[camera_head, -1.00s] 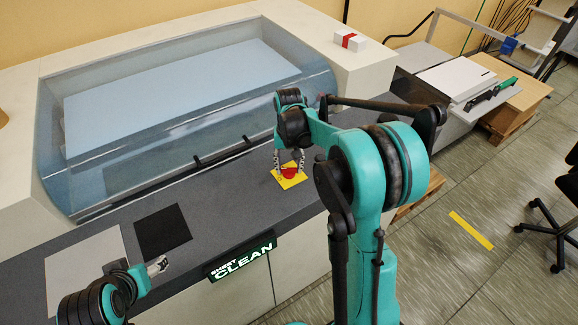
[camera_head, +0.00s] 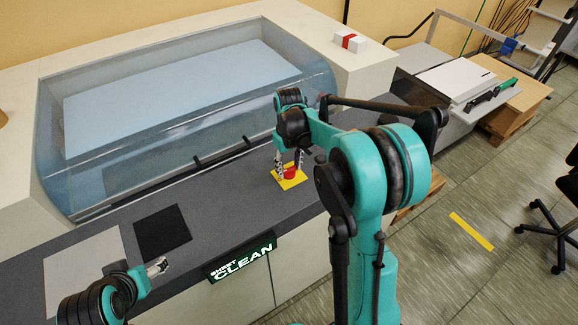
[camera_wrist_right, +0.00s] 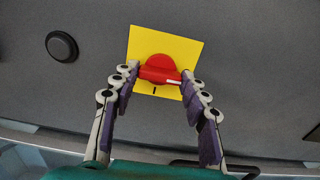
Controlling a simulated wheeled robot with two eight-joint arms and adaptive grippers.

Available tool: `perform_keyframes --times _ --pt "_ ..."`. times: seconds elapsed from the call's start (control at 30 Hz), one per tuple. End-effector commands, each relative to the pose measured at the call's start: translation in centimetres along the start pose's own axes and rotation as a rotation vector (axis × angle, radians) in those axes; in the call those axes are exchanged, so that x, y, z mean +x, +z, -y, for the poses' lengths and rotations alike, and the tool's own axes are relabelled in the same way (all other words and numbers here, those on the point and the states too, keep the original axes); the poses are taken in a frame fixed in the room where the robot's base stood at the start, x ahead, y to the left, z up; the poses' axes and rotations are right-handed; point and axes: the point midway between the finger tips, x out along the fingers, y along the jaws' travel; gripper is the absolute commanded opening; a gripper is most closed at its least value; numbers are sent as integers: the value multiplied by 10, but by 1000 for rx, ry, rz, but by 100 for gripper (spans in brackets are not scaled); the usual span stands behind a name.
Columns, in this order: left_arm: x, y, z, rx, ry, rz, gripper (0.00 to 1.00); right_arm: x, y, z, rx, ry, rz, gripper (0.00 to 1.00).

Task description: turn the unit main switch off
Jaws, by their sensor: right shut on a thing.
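The main switch is a red rotary knob (camera_wrist_right: 160,70) with a grip bar, set on a yellow square plate (camera_wrist_right: 190,48) on the dark grey panel. In the right wrist view the bar lies roughly level across the picture, with a white mark at its right end and a small black mark on the plate below it. My right gripper (camera_wrist_right: 160,76) is shut on the bar, one finger at each end. In the head view the right gripper (camera_head: 290,170) is over the red knob (camera_head: 291,174). My left gripper (camera_head: 158,267) is at the lower left, away from the switch; its opening is unclear.
A round black button (camera_wrist_right: 62,46) is left of the plate in the wrist view. A clear curved cover (camera_head: 200,125) rises behind the panel. A black square (camera_head: 162,231) and a "SHEET CLEAN" sign (camera_head: 240,258) are to the left.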

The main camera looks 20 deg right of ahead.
Motion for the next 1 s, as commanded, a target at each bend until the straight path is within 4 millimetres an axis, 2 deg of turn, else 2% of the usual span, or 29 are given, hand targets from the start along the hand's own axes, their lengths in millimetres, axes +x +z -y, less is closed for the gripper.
perform_keyframes --times 0.33,0.37,0.4,0.43,0.77,0.87,1.0 --pt "0 0 0 0 0 0 66 0 0 0 -4 0 0 16" --pt "0 0 0 0 0 0 66 0 0 0 -4 0 0 50" --pt "0 0 0 0 0 0 66 0 0 0 -4 0 0 60" --pt "0 0 0 0 0 0 66 0 0 0 -4 0 0 66" --pt "0 0 0 0 0 0 66 -2 0 0 -2 0 0 66" --pt "0 0 0 0 0 0 66 -11 0 0 -2 0 0 66" --pt "0 0 0 0 0 0 66 -38 0 0 -2 0 0 66"
